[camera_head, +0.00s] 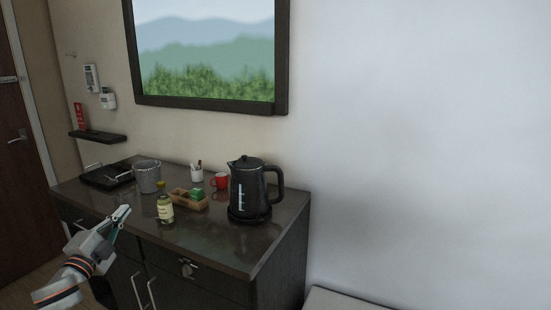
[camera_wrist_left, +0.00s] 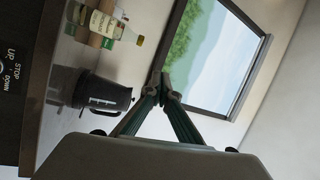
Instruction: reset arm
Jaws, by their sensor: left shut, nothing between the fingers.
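My left gripper (camera_head: 121,214) is in front of the dark vanity counter at the left of the head view, near its front edge. Its fingers are shut and empty; in the left wrist view the fingertips (camera_wrist_left: 160,84) meet in the middle. A black kettle (camera_head: 249,188) stands at the right of the counter; it also shows in the left wrist view (camera_wrist_left: 106,94). A bottle with a pale label (camera_head: 165,208) stands near the counter's front, to the right of my left gripper. My right gripper is in neither view.
The counter (camera_head: 215,240) also holds a metal pot (camera_head: 147,176), a black tray (camera_head: 104,177), a wooden box (camera_head: 187,200), a red mug (camera_head: 221,180) and a white cup (camera_head: 196,173). Door handles (camera_head: 145,292) project below its front edge. The counter's front right is clear.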

